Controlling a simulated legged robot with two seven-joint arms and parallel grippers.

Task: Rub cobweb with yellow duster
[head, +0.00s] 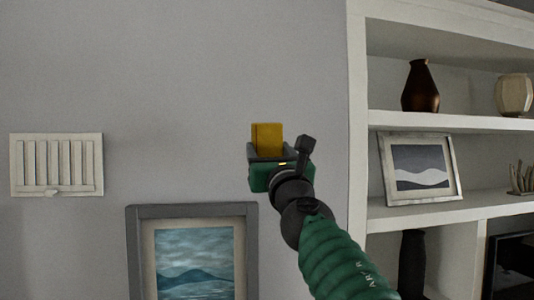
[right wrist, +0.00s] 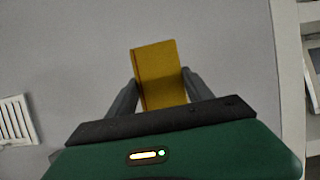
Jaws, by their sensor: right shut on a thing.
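The yellow duster (head: 267,137) is a flat yellow block held at the end of my right arm, in front of the grey wall. My right gripper (head: 268,155) is shut on it. In the right wrist view the duster (right wrist: 160,75) stands between the two dark fingers of the right gripper (right wrist: 160,92), slightly tilted. Whether the duster touches the wall cannot be told. No cobweb can be made out in either view. My left gripper is not in view.
A white vent (head: 57,165) is on the wall at left. A framed seascape (head: 193,262) hangs below the gripper. White shelves (head: 357,150) at right hold a brown vase (head: 421,88), a pale pot (head: 514,95) and a framed picture (head: 418,168). The wall above the duster is bare.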

